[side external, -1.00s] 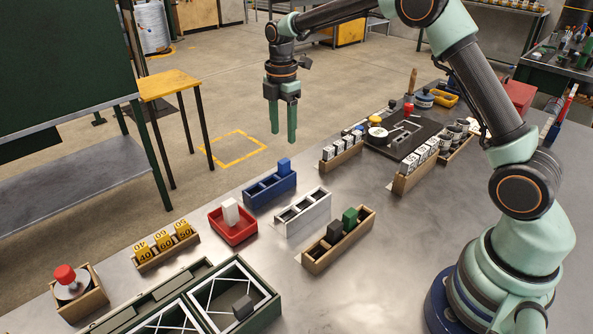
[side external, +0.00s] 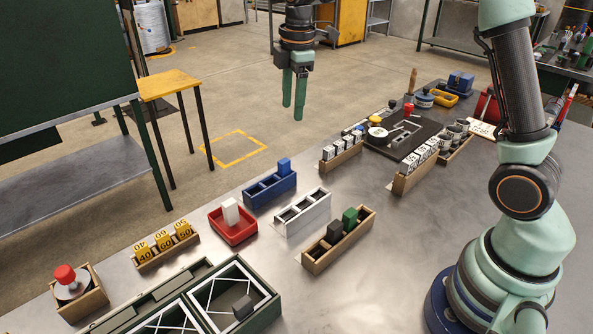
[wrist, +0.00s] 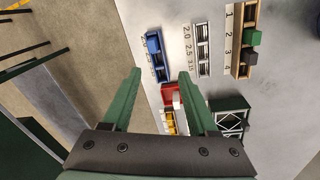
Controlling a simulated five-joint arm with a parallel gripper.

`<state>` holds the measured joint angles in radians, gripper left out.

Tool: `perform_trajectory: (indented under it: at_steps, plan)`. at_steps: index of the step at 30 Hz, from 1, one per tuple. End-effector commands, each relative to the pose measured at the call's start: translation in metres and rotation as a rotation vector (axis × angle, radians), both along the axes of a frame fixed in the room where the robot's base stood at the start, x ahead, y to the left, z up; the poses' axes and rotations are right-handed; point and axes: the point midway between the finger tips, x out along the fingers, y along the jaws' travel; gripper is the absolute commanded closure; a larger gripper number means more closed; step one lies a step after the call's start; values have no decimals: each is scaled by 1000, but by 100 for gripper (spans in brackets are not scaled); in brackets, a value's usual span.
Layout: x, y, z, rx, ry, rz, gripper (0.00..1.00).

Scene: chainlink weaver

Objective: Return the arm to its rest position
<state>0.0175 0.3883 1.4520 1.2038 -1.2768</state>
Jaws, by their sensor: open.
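My gripper (side external: 293,95) is open and empty, its two green fingers pointing down. It hangs high above the far edge of the metal table (side external: 350,270), clear of every object. In the wrist view the two green fingers (wrist: 160,90) are spread apart with nothing between them. Beyond them the table surface (wrist: 185,20) shows with the racks on it.
On the table are a blue rack (side external: 270,190), a white rack (side external: 302,212), a wooden rack (side external: 338,240) with green and dark blocks, a red tray (side external: 233,228) with a white block, and a dark tool board (side external: 402,135). A yellow-topped stool (side external: 168,84) stands beyond the table.

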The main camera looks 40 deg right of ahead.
Motion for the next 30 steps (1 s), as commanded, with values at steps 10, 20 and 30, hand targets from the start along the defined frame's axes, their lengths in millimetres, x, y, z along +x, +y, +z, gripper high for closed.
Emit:
perform_trajectory:
  at_steps: [10,20,30]
  plan:
    - [-79,4,47,86,-159,-485,41]
    - [-154,7,47,240,-286,-932,41]
    - [-192,8,28,364,-342,-1198,41]
